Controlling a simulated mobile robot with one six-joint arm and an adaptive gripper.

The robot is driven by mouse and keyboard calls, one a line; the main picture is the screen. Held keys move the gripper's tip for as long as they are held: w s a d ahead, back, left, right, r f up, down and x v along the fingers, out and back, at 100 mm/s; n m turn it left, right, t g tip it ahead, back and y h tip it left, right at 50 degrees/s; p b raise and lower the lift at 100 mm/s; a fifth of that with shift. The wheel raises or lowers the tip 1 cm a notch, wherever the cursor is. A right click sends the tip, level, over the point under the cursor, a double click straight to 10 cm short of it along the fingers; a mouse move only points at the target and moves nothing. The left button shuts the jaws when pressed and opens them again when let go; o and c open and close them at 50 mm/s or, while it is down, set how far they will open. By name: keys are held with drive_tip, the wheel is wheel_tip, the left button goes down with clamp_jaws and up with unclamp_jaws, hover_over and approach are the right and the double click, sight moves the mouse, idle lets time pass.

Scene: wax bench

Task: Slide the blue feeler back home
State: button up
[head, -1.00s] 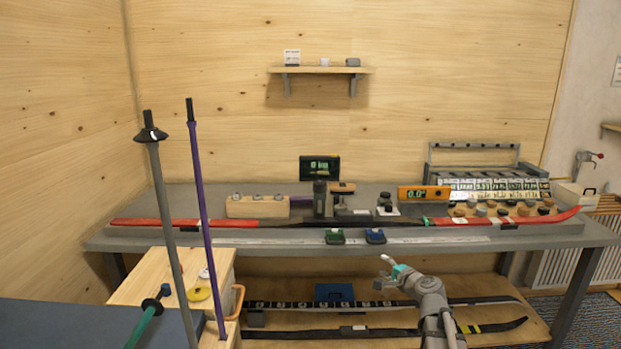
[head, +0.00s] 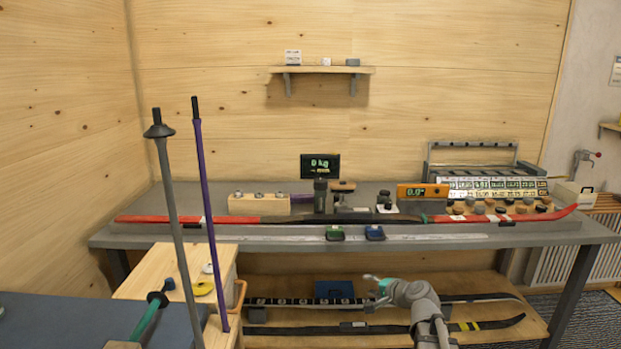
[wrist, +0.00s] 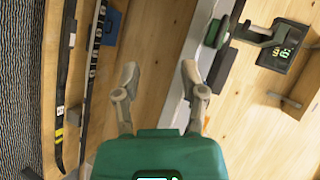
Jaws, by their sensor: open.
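The blue feeler (head: 375,233) sits on the pale rail (head: 440,238) along the bench's front edge. The green feeler (head: 335,233) is on the same rail, a short way to its left. My gripper (head: 371,281) is below the bench top, in front of the lower shelf and apart from both feelers. In the wrist view my gripper (wrist: 158,78) has its two fingers spread with nothing between them. I cannot make out the blue feeler clearly in the wrist view.
A red and black ski (head: 270,219) lies along the bench (head: 560,233) behind the rail. Two poles stand at the left, by a wooden cabinet (head: 150,264). Below, the lower shelf (head: 290,265) holds dark skis and a blue box (head: 335,290).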

drive_tip(key=s+a+f+n+g+h, duration=0.2)
drive_tip(key=s+a+f+n+g, duration=0.2)
drive_tip(key=s+f+n+g, duration=0.45)
drive_tip(key=s+d+f+n+g+h, duration=0.25)
drive_tip(key=s+h, duration=0.25)
drive_tip(key=s, duration=0.8)
wheel_tip(320, 180, up, 21)
drive_tip(key=m+p, duration=0.1)
drive_tip(key=p, duration=2)
drive_tip(key=shift+w+d, duration=0.15)
drive_tip(key=shift+d, duration=0.25)
drive_tip(key=shift+r, duration=0.1)
